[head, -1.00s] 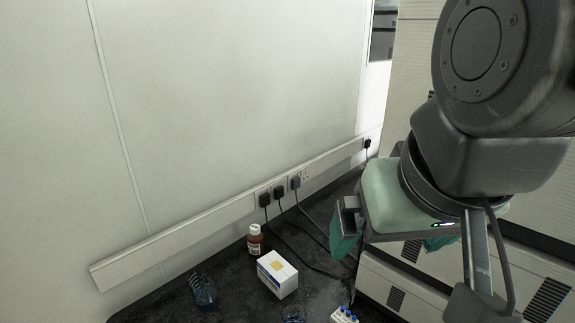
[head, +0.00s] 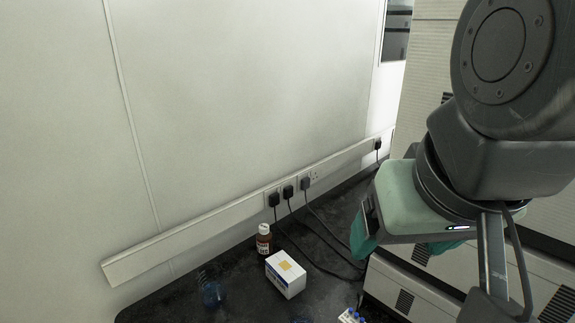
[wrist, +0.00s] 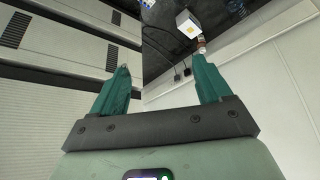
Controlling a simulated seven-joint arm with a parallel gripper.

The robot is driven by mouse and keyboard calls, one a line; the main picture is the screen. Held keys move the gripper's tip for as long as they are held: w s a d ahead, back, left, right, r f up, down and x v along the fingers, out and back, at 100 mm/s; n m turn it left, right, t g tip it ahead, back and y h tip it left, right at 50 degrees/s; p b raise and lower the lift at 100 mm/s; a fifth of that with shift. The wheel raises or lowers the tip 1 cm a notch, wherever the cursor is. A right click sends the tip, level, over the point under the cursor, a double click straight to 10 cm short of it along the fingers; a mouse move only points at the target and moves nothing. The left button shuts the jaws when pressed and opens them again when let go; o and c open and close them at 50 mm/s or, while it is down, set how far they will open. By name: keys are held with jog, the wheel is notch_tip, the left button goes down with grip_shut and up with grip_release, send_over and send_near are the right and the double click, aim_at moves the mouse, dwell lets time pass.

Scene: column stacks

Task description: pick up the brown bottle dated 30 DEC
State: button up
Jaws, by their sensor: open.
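A brown bottle (head: 264,239) with a white cap and a pale label stands upright on the dark bench near the wall. The date on its label is too small to read. In the wrist view the bottle (wrist: 201,45) shows just beyond the tip of the right-hand finger, partly hidden by it. My gripper (wrist: 162,75) is open, with two green fingers spread apart and nothing between them. In the head view it is at the right, above and well away from the bottle, with its fingers partly hidden by its own body.
A white box (head: 286,275) stands just in front of the bottle. A clear blue-tinted vessel (head: 212,293) is to the left. A rack of blue-capped vials (head: 350,316) is at the front edge. Black plugs and cables (head: 318,225) run from the wall strip behind.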

jog(key=shift+c, duration=1)
jog(key=n+g+y, duration=0.4)
jog(key=n+y, duration=0.6)
jog(key=n, duration=0.1)
send_over(265, 227)
jog(key=s+d, duration=0.8)
notch_tip(265, 227, down, 16)
jog(key=w+a+f+n+t+y, duration=0.1)
jog(key=w+f+n+y, duration=0.15)
jog(key=f, duration=0.65)
jog(key=w+a+f+n+t+y, duration=0.15)
jog(key=w+f, duration=0.25)
jog(key=f, duration=0.6)
jog(key=shift+g+h, duration=0.4)
jog(key=shift+g, duration=0.05)
jog(key=x, duration=0.6)
jog(key=shift+w+a+r, duration=0.1)
jog(key=shift+w+a, duration=0.1)
jog(key=shift+a, duration=0.1)
grip_shut()
